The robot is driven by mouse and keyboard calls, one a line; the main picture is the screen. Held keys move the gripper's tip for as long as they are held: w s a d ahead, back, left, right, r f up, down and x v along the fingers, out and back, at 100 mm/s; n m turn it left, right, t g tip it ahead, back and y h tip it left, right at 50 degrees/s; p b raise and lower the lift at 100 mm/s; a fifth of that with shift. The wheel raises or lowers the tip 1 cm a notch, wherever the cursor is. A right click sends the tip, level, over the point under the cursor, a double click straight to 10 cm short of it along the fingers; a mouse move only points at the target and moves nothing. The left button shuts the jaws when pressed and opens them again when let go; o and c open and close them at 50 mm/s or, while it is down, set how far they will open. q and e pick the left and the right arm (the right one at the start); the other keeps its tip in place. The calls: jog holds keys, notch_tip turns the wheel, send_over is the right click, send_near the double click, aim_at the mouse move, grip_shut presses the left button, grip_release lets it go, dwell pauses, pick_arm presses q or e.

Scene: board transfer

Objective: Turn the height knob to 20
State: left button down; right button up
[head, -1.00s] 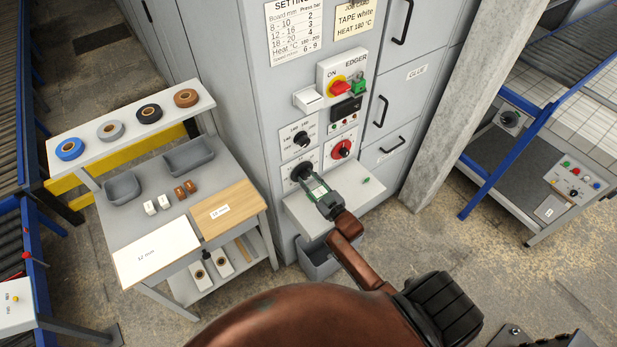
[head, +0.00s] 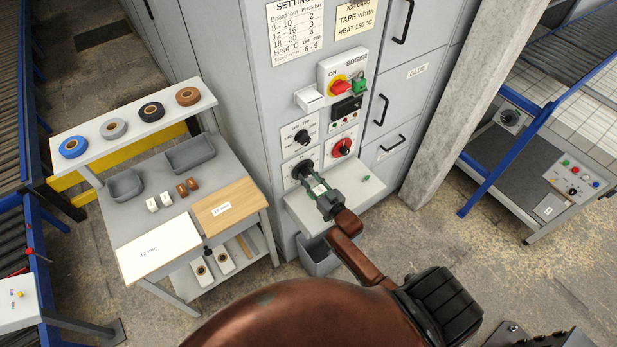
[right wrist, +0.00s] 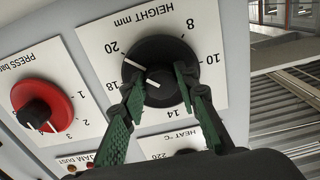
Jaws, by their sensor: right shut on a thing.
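The height knob (right wrist: 178,52) is black, on a white plate marked HEIGHT mm, seen rotated in the right wrist view. The white line on its rim points to the upper left, close to the 20 mark and above 18. In the head view the knob (head: 302,171) is the lower left one on the grey cabinet, partly hidden. My right gripper (right wrist: 158,80) has its green fingers on both sides of the knob and is shut on it. It also shows in the head view (head: 313,182). My left gripper is not in view.
The red press knob (right wrist: 42,100) and the heat knob (head: 302,137) sit close by. A light shelf (head: 350,200) juts out below the height knob. A work table (head: 160,215) with boards stands at left, a concrete pillar (head: 455,100) at right.

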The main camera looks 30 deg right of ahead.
jog(key=o, duration=1.1)
jog(key=s, duration=1.2)
jog(key=shift+d, duration=0.4)
jog(key=shift+f, duration=0.1)
